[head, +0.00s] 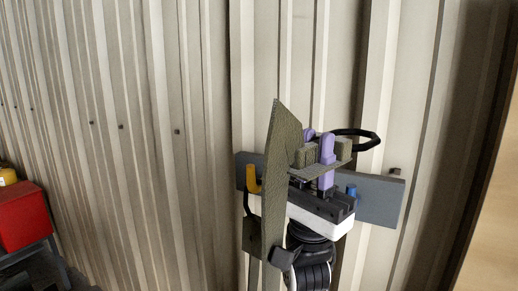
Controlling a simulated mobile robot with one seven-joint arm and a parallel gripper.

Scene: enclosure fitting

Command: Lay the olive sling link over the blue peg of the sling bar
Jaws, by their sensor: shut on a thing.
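My gripper (318,141) has purple fingers, shut on an olive block-like part of the olive sling link (307,156). A black ring (378,142) sticks out to the right behind the fingers and seems joined to the held part, though the join is hidden. The sling bar (380,203) is a grey-blue plate on the wall, partly covered by my gripper. Its blue peg (351,191) shows just right of my gripper's body, below the ring in the picture. The ring is apart from the peg in the picture; its depth is unclear.
A long olive strip (280,160) stands left of my gripper and covers part of the bar. A yellow hook peg (253,180) and a dark peg (395,171) are on the bar. A red box (22,218) stands far left.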

